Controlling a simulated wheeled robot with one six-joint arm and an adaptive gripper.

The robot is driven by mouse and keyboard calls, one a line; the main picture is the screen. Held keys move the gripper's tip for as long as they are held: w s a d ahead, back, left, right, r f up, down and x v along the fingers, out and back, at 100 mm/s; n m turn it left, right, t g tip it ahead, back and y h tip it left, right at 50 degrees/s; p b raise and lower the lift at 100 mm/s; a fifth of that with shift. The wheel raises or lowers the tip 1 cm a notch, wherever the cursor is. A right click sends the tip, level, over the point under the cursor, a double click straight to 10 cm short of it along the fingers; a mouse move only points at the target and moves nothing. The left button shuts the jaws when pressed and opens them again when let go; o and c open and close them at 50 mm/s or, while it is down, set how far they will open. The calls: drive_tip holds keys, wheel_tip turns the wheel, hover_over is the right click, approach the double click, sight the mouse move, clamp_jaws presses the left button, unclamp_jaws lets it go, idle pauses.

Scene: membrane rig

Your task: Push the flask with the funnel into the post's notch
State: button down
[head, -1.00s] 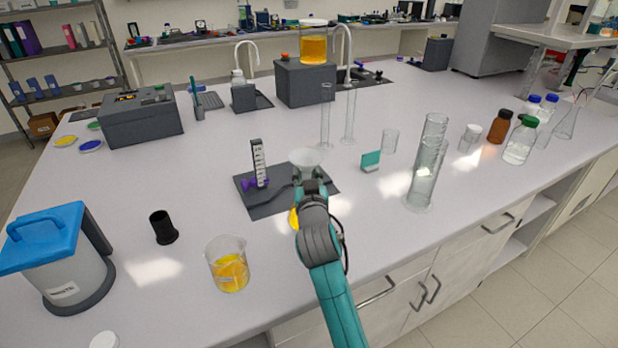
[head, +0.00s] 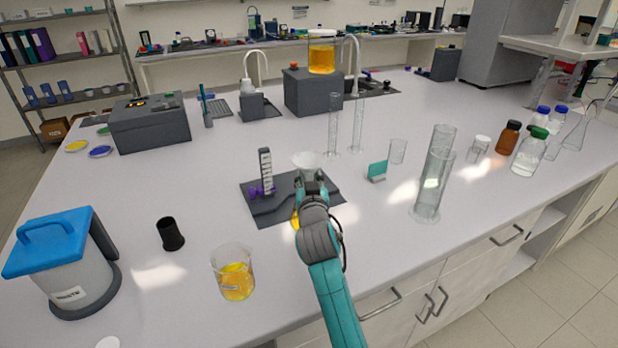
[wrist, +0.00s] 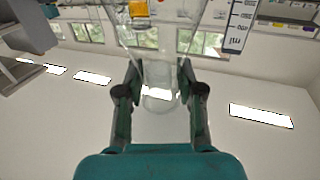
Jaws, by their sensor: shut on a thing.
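My gripper (head: 312,178) is shut on the clear flask (wrist: 158,80), with a finger on each side of the glass in the wrist view. The pale, clear funnel (head: 306,160) shows just beyond my gripper in the head view. My gripper hides most of the flask there. The post (head: 265,168), with a white scale strip and a purple part low down, stands upright on a dark grey base plate (head: 282,211), left of the funnel with a gap between. The scale strip (wrist: 240,25) also shows at the wrist view's upper right. I cannot make out the notch.
A beaker of orange liquid (head: 235,278) and a black cup-like piece (head: 170,236) stand left of my arm. Thin cylinders (head: 358,125) stand behind.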

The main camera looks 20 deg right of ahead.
drive_tip(key=shift+w+d, duration=0.1)
drive_tip(key=shift+w, duration=3)
drive_tip(key=shift+w, duration=0.2)
drive_tip(key=c, duration=0.7)
unclamp_jaws()
drive_tip(key=shift+o, duration=0.2)
drive_tip(key=shift+s, duration=0.1)
